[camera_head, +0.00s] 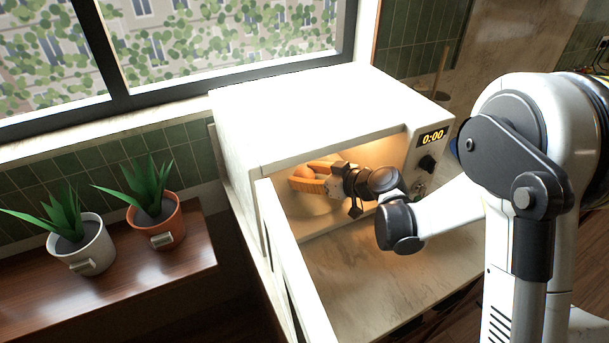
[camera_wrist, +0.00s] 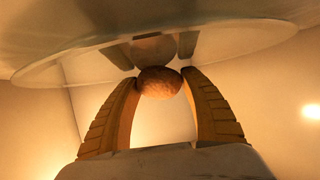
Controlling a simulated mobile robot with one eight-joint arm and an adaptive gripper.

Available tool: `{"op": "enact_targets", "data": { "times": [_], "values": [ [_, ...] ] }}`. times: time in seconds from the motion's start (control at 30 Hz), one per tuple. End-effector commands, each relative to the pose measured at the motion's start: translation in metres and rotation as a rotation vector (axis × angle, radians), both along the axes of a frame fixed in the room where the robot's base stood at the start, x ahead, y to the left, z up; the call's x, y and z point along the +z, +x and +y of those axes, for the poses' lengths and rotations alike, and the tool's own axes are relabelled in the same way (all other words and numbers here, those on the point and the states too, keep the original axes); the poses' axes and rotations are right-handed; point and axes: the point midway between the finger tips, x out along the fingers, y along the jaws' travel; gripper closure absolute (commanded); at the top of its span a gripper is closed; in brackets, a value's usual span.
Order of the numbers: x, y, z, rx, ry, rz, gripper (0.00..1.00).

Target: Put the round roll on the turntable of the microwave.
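The round roll (camera_wrist: 160,83) is brown and sits between the two orange fingertips of my gripper (camera_wrist: 159,80), which touch its sides. In the head view the roll (camera_head: 301,172) shows small inside the lit microwave (camera_head: 310,110), with my gripper (camera_head: 303,175) around it. The turntable (camera_wrist: 60,70) is a clear glass disc, seen at the top of the wrist view, with a reflection of the roll and fingers. The roll is very close to the disc; I cannot tell whether they touch. My wrist hides part of the cavity in the head view.
The microwave door (camera_head: 291,265) stands open toward the front left. The control panel (camera_head: 428,155) with a 0:00 display is right of my wrist. A white pot (camera_head: 80,252) and a terracotta pot (camera_head: 158,222) with plants stand on a wooden shelf (camera_head: 135,275) at left.

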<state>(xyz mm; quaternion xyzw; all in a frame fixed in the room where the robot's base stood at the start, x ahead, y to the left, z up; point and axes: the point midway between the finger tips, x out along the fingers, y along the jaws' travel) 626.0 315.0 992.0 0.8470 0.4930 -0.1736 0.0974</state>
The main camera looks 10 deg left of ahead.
Motion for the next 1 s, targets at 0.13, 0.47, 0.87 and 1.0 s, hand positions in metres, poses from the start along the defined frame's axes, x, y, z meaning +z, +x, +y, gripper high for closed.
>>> {"op": "enact_targets", "data": {
  "times": [0.13,0.47,0.87,1.0],
  "values": [
    [0.0,0.0,0.0,0.0,0.0,0.0,0.31],
    [0.007,-0.002,-0.004,-0.001,0.0,0.0,0.31],
    [0.041,-0.04,-0.073,-0.003,0.0,0.0,0.31],
    [0.048,-0.05,-0.089,-0.002,-0.001,0.001,0.31]
  ]
}}
